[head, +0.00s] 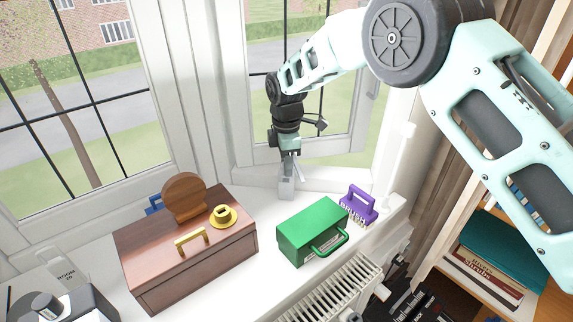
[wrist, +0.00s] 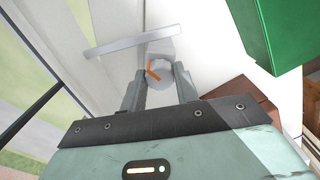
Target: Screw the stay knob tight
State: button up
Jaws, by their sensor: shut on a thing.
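The stay knob (wrist: 158,74) is a pale grey round piece with an orange mark on its top in the wrist view. My gripper (wrist: 158,90) has one finger on each side of it and is shut on it. A flat grey stay bar (wrist: 132,40) crosses just beyond the knob. In the head view my gripper (head: 288,174) points down at a grey bracket (head: 286,188) on the sill by the window. The knob is hidden there by the fingers.
A green box (head: 311,232) and a purple brush (head: 358,204) stand to the right on the white sill. A radiator (head: 330,295) is below the front edge.

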jog(key=m, duration=0.4)
jog(key=shift+m+b, duration=0.3)
jog(key=shift+b, duration=0.05)
jog(key=m, duration=0.3)
jog(key=shift+m, duration=0.4)
jog(key=m, duration=0.7)
jog(key=shift+w+r+b, duration=0.1)
jog(key=shift+b, duration=0.25)
jog(key=m, duration=0.6)
jog(key=shift+m, duration=0.3)
jog(key=m, duration=0.6)
jog(key=shift+p, duration=0.35)
jog(key=shift+m, duration=0.3)
jog(key=o, duration=1)
jog(key=shift+c, duration=0.2)
notch_tip(320, 180, up, 17)
jog(key=b, duration=0.3)
jog(key=shift+r, duration=0.2)
